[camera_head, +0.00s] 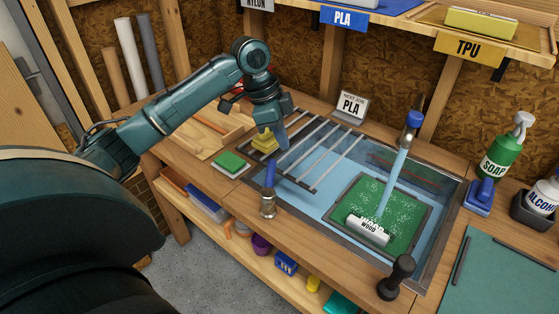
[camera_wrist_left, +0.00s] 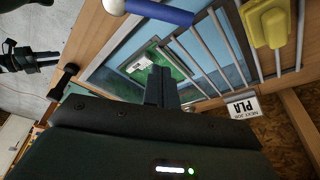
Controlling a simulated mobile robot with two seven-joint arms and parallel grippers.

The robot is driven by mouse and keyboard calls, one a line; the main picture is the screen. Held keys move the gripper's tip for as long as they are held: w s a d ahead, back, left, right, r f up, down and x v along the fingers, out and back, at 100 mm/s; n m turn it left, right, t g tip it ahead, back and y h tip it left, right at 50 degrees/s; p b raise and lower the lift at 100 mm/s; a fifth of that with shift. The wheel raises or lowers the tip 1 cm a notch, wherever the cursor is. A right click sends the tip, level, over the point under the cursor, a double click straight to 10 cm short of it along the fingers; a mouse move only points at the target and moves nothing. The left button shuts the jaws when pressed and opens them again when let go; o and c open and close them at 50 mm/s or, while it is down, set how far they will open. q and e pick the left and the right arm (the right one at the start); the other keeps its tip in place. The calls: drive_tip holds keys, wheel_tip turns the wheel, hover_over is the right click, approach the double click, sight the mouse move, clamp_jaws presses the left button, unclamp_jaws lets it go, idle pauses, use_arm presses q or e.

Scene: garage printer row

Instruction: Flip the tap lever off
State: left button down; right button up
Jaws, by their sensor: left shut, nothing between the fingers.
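The tap lever (camera_head: 270,174) is a blue handle on a short metal base (camera_head: 267,207) at the sink's front left edge. It stands nearly upright. Its blue handle also shows at the top of the left wrist view (camera_wrist_left: 160,11). Water (camera_head: 392,181) runs from the blue-topped spout (camera_head: 413,120) into the sink. My left gripper (camera_head: 283,143) is shut and empty, above the drying rack, behind the lever and apart from it. Its shut fingers (camera_wrist_left: 160,85) point toward the sink in the left wrist view.
The sink (camera_head: 318,206) holds a green mat (camera_head: 407,230) with a white WOOD spool (camera_head: 368,229). A rod rack (camera_head: 318,160) spans its left side.

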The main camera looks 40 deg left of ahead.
sight(270, 179)
use_arm(q)
drive_tip(key=x, duration=1)
drive_tip(key=shift+s+a+r+p, duration=0.2)
drive_tip(key=shift+s+a+p, duration=0.35)
drive_tip(key=shift+a, duration=0.3)
drive_tip(key=shift+s+a+r+p, duration=0.15)
drive_tip(key=shift+s+a+p, duration=0.3)
drive_tip(key=shift+a, duration=0.4)
use_arm(e)
drive_tip(key=shift+w+d+r, duration=0.1)
drive_tip(key=shift+d+r, duration=0.05)
drive_tip(key=shift+r, duration=0.25)
use_arm(q)
drive_tip(key=shift+w, duration=0.25)
